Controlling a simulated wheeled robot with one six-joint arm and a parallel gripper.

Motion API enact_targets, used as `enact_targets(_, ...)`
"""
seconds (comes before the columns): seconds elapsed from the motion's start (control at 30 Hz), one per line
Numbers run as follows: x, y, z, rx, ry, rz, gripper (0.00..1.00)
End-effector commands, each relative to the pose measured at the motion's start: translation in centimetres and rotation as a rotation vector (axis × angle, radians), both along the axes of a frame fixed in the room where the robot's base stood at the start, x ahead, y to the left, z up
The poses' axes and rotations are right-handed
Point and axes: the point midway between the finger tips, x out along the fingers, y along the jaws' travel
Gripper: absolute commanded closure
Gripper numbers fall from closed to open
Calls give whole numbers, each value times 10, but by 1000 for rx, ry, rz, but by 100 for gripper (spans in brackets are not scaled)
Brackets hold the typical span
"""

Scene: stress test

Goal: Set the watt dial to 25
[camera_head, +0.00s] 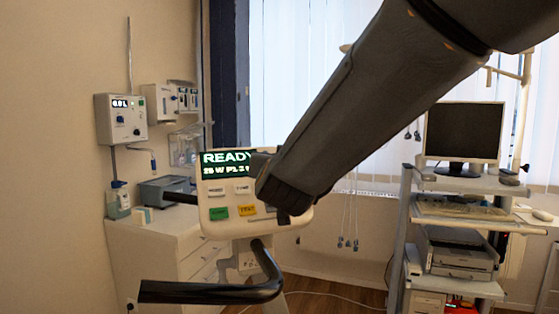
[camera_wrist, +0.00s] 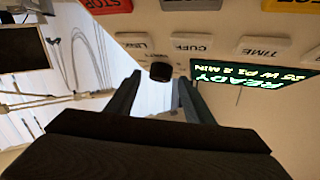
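The console (camera_head: 217,235) is a pale panel with buttons and a dark display (camera_head: 222,165). The display reads READY, with a line below that looks like 25 W P1 2 min; it also shows upside down in the wrist view (camera_wrist: 240,82). A small dark round knob (camera_wrist: 161,71), apparently the watt dial, sits on the panel in the wrist view. My gripper (camera_head: 268,188) is at the panel's right side and hides part of it. In the wrist view its fingers (camera_wrist: 159,86) are apart, with the knob just beyond the gap between their tips. I cannot tell whether they touch it.
Buttons surround the knob, including a CUFF button (camera_wrist: 192,43) and a TIME button (camera_wrist: 262,51). A black handlebar (camera_head: 215,293) curves below the console. A cart (camera_head: 480,224) with a monitor (camera_head: 464,131) stands at right. A white cabinet (camera_head: 150,255) stands at left.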

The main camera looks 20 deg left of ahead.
Motion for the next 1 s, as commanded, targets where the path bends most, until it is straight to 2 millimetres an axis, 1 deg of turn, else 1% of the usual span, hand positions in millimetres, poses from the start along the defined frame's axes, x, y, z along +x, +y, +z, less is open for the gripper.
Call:
enact_targets(0.27, -1, 0, -1, -1, 2, 0, 53)
enact_targets(0.37, -5, -1, -1, -1, 2, 1, 53)
enact_targets(0.47, -16, -5, -1, 2, 1, 1, 53)
enact_targets(0.7, -51, -16, -1, 1, 1, 3, 53)
enact_targets(0.8, -63, -19, 0, 1, 0, 2, 53)
enact_targets(1.0, -74, -23, 0, 0, 1, 1, 53)
